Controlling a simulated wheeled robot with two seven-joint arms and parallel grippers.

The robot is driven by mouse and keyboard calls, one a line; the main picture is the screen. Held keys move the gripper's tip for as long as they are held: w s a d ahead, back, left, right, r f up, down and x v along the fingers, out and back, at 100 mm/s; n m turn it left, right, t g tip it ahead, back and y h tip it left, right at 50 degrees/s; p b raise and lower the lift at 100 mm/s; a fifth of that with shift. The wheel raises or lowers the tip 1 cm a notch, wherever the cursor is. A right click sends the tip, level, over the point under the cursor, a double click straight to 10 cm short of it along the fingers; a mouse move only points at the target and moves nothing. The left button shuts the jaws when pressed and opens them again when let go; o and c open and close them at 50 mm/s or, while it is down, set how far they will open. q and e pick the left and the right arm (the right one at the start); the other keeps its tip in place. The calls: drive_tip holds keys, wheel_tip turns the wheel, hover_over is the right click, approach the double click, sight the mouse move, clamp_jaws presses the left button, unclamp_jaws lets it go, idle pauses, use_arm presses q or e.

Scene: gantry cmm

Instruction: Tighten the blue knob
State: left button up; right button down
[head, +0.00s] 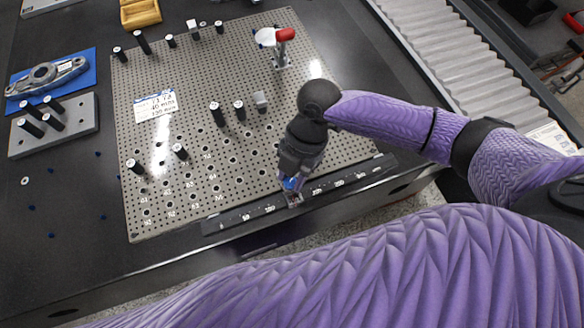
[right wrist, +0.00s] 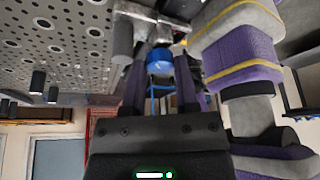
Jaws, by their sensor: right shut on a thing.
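The blue knob (head: 290,184) is at the front edge of the perforated metal plate, by the dark scale bar, and is mostly hidden by my right gripper (head: 293,180) in the head view. In the right wrist view the blue knob (right wrist: 160,66) sits between the two fingers of my right gripper (right wrist: 160,72), which is shut on it. A grey metal fitting (right wrist: 142,30) shows beside the knob in that view. My left gripper is in neither view.
A blue tray (head: 75,72) with a metal part and a grey block (head: 85,118) with black pegs stand at left.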

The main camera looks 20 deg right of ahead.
drive_tip(key=c, duration=0.5)
unclamp_jaws()
drive_tip(key=shift+c, duration=0.2)
drive_tip(key=shift+o, duration=0.9)
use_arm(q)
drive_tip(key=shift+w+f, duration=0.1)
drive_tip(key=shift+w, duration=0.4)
use_arm(e)
drive_tip(key=shift+r, duration=0.1)
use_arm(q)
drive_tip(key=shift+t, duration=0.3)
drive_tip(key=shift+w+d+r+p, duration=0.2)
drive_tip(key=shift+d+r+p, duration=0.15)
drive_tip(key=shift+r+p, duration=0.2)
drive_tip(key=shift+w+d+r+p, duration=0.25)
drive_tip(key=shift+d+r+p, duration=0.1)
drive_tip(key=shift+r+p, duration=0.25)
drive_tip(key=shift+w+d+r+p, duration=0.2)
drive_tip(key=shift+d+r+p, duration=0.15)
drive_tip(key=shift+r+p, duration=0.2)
use_arm(e)
drive_tip(key=v, duration=1)
